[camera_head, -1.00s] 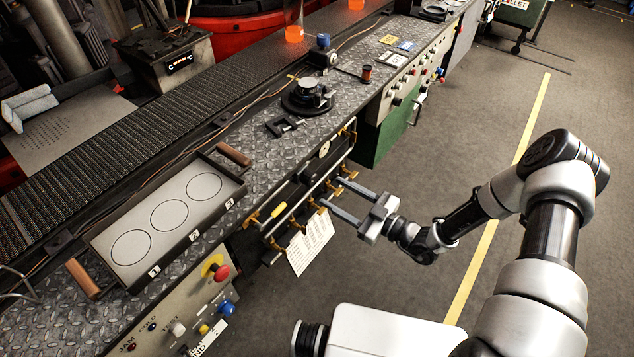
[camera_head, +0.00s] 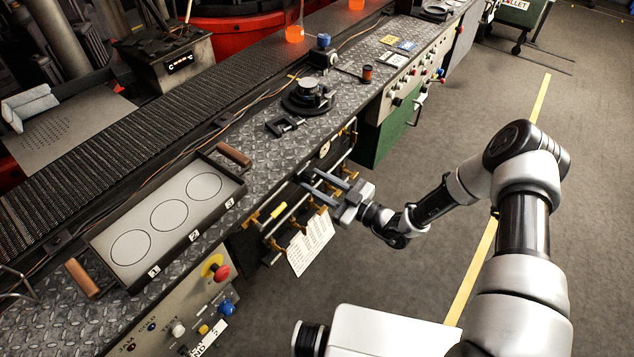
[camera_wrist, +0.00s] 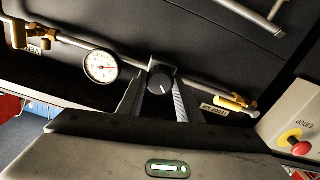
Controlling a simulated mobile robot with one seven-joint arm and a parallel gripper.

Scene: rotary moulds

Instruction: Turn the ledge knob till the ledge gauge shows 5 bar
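The ledge knob (camera_wrist: 161,80) is a round black knob with a pale mark, on a pipe under the ledge in the wrist view. The ledge gauge (camera_wrist: 101,66) is a white dial to its left; it also shows in the head view (camera_head: 324,149). The needle reading is too small to tell. My gripper (camera_wrist: 156,92) is open, with one finger on each side of the knob in the picture; I cannot tell whether either touches it. In the head view my gripper (camera_head: 310,178) reaches under the ledge, and the knob is not clear there.
A red stop button (camera_wrist: 301,148) is farther right. A paper sheet (camera_head: 312,245) hangs below the pipes. A tray (camera_head: 172,258) lies on the ledge above. The floor to the right is clear.

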